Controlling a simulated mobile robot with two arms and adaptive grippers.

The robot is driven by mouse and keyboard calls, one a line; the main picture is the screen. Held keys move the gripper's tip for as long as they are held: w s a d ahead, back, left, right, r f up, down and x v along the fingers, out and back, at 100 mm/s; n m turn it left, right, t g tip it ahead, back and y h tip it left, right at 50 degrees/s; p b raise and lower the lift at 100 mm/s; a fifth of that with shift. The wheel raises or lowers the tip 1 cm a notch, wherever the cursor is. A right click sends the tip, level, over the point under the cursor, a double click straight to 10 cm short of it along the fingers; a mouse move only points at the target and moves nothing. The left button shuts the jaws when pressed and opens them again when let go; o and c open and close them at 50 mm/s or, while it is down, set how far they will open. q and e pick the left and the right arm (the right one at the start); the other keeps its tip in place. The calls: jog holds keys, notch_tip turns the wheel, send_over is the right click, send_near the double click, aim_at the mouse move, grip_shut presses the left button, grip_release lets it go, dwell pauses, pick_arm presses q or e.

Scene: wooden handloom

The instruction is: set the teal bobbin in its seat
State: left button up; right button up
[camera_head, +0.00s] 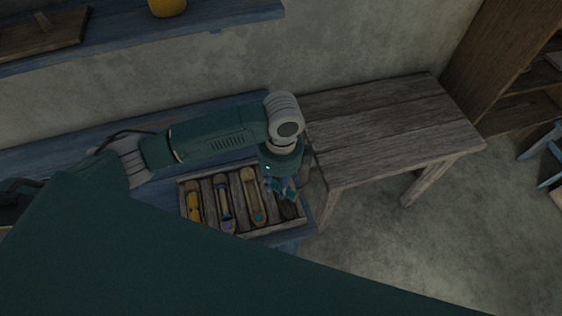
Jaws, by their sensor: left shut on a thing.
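My left gripper (284,190) is over the right end of a wooden tray (270,230) and is shut on a small teal thing, apparently the teal bobbin (291,196). The gripper hides much of it, and I cannot tell whether it touches the tray. In the tray, a long wooden piece (250,187) with a teal mark (258,217) at its near end lies just left of the gripper. It looks empty. My right gripper is not in view.
Other slots of the tray hold a yellow bobbin (194,205) and a blue-purple one (224,198). The tray stands on a blue bench (225,115). A bare wooden table (390,125) is to the right. A shelf (200,20) runs along the wall.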

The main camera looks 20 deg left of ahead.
pick_arm(q)
jog(key=w+m, duration=0.1)
jog(key=m, duration=0.1)
jog(key=w+m, duration=0.1)
jog(key=m, duration=0.2)
jog(key=w+a+m, duration=0.1)
jog(key=w+m, duration=0.1)
jog(key=m, duration=0.1)
jog(key=shift+f+t+p, duration=0.25)
jog(key=shift+t+p, duration=0.15)
notch_tip(320, 180, down, 3)
jog(key=b, duration=0.3)
jog(key=shift+f+b, duration=0.7)
jog(key=shift+f, duration=0.8)
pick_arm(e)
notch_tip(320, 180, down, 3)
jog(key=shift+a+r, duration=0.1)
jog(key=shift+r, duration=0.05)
pick_arm(q)
jog(key=o, duration=1)
